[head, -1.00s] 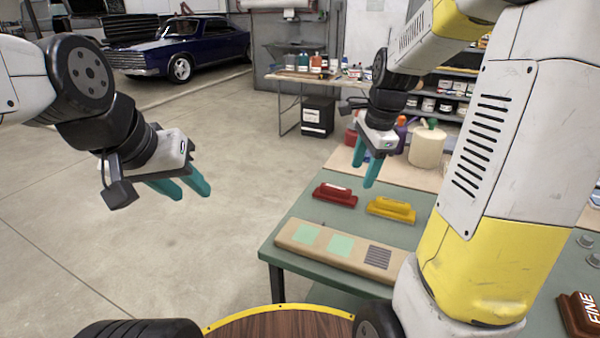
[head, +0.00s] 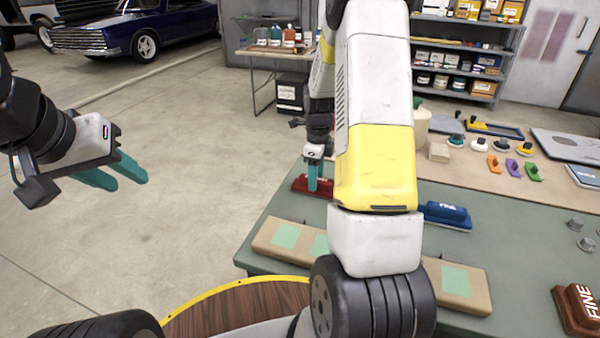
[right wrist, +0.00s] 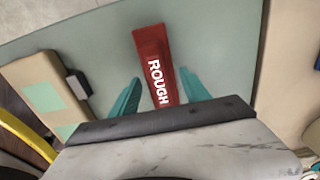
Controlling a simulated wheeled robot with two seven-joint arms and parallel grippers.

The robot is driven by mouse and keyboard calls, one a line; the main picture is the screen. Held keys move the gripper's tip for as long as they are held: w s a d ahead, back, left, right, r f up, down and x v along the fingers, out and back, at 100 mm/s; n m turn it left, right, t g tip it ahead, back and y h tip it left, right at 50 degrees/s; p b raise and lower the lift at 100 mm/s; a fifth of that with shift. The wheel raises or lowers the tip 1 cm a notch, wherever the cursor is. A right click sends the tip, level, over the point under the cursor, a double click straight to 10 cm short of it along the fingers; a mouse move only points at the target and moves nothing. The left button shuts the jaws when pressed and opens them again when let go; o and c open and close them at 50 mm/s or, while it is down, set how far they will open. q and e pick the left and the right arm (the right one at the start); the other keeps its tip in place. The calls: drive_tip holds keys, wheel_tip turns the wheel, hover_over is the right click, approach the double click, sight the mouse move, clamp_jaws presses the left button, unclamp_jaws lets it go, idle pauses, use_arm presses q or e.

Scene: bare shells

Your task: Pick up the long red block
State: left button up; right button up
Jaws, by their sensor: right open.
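The long red block (head: 318,188) lies on the green table, partly hidden behind my right gripper and arm in the head view. In the right wrist view the red block (right wrist: 153,62) shows the word ROUGH and stretches away between the fingers. My right gripper (head: 313,180) is open just above the block. In the right wrist view its two teal fingers (right wrist: 158,90) stand one on each side of the block, apart from it. My left gripper (head: 138,175) hangs over the floor at the left, away from the table. Its teal fingers appear parted, with nothing between them.
A tan padded bar (head: 262,240) with green patches lies along the table's near edge. A blue block (head: 446,214) lies right of my arm, and a brown block marked FINE (head: 578,308) sits at the right. Small coloured tools (head: 514,167) stand further back.

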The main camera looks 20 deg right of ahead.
drive_tip(key=shift+f, duration=0.6)
clamp_jaws()
drive_tip(key=shift+r, duration=0.1)
drive_tip(key=shift+r, duration=0.5)
drive_tip(key=r, duration=0.1)
drive_tip(key=s+r, duration=0.1)
drive_tip(key=shift+s+a+r, duration=0.1)
drive_tip(key=shift+a+r, duration=0.1)
drive_tip(key=shift+r, duration=0.1)
drive_tip(key=s+a, duration=0.2)
drive_tip(key=s, duration=0.5)
drive_tip(key=s+a+r, duration=0.1)
drive_tip(key=s+a, duration=0.1)
drive_tip(key=s, duration=0.5)
drive_tip(key=shift+a+r, duration=0.15)
drive_tip(key=shift+a, duration=0.25)
